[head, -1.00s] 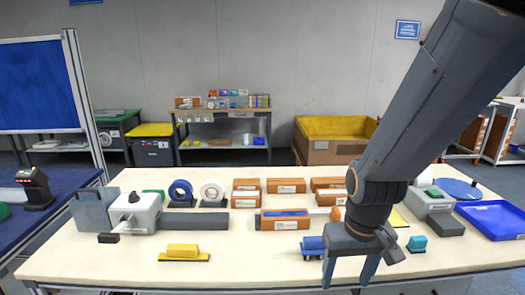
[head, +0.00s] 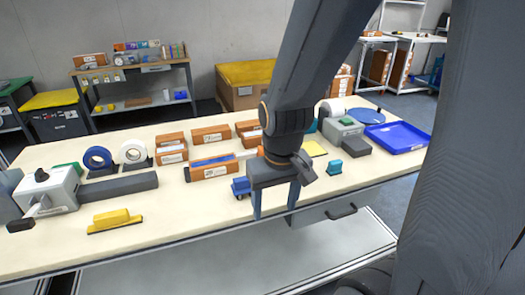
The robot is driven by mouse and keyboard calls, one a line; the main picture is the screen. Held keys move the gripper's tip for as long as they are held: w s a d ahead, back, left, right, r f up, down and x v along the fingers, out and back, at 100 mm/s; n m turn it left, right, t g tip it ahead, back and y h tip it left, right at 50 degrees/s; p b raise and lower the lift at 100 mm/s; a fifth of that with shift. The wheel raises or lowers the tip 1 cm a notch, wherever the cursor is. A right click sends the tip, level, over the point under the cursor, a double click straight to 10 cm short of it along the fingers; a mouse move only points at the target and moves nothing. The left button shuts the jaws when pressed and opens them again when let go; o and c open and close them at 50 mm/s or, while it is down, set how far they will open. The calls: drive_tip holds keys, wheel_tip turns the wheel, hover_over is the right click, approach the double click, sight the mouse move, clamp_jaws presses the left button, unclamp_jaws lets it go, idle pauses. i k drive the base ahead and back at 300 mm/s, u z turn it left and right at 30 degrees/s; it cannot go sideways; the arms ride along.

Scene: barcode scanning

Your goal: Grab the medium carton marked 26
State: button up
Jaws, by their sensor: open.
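Several orange-brown cartons with white labels stand in a group at the middle of the table in the head view. The front carton (head: 213,171) has a label that looks like it begins with a 2, but the number is too small to read surely. Behind it are a carton at the left (head: 171,155) and one at the back (head: 210,135). Another carton (head: 250,138) is partly hidden by my arm. My gripper (head: 275,212) is open and empty, pointing down near the table's front edge, right of and nearer than the front carton, touching no carton.
A small blue object (head: 241,187) lies just left of my gripper, and a teal block (head: 328,173) to its right. A yellow block (head: 116,220), tape rolls (head: 98,158) and a dark grey bar (head: 102,187) lie left. A blue tray (head: 398,138) is at the right.

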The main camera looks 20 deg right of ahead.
sight(206, 168)
drive_tip(key=z, duration=0.05)
drive_tip(key=k, duration=0.6)
drive_tip(key=u, duration=0.55)
drive_tip(key=i, duration=1.15)
drive_tip(key=z, duration=0.5)
